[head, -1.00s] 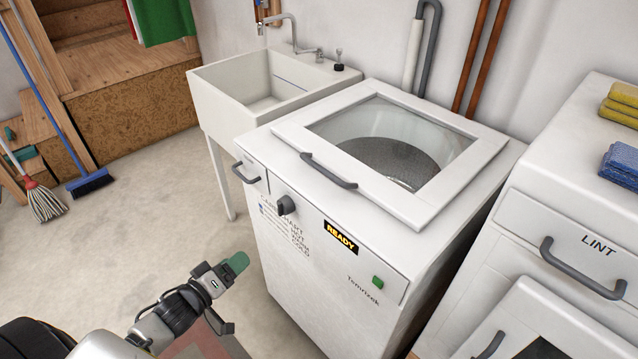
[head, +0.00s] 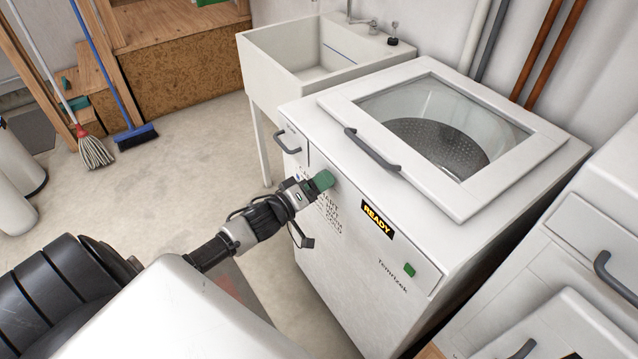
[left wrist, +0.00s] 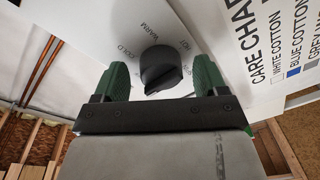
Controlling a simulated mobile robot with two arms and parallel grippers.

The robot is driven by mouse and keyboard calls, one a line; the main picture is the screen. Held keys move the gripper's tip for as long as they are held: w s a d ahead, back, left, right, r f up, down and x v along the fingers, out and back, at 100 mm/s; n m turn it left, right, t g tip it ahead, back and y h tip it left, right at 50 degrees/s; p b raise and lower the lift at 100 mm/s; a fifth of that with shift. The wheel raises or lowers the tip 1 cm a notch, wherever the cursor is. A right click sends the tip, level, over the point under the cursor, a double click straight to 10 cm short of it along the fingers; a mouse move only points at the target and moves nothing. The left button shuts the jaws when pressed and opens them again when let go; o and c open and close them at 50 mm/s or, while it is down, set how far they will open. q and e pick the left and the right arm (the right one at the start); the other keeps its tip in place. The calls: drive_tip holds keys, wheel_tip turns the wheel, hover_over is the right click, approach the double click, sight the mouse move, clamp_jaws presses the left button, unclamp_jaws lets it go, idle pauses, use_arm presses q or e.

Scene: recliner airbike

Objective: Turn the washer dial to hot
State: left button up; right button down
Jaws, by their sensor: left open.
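The white washer (head: 345,260) stands in the middle of the head view with its lid shut and a lit "READY" display (head: 377,219). In the left wrist view its black dial (left wrist: 160,69) sits on the white panel, with COLD, WARM and HOT printed around it. I cannot tell which word it points to. My left gripper (head: 318,184) is at the panel's upper left and hides the dial in the head view. In the left wrist view its green fingers (left wrist: 161,82) are open, one on each side of the dial, with gaps showing. My right gripper is not in view.
A grey lid handle (head: 372,150) and a drawer handle (head: 287,143) stick out near my left gripper. A green button (head: 409,270) is on the panel's right. A white sink (head: 262,66) stands behind, another white machine (head: 585,235) at right.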

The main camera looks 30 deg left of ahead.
use_arm(q)
drive_tip(key=shift+w, duration=0.15)
drive_tip(key=shift+c, duration=0.5)
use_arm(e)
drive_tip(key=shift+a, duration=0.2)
use_arm(q)
drive_tip(key=c, duration=0.8)
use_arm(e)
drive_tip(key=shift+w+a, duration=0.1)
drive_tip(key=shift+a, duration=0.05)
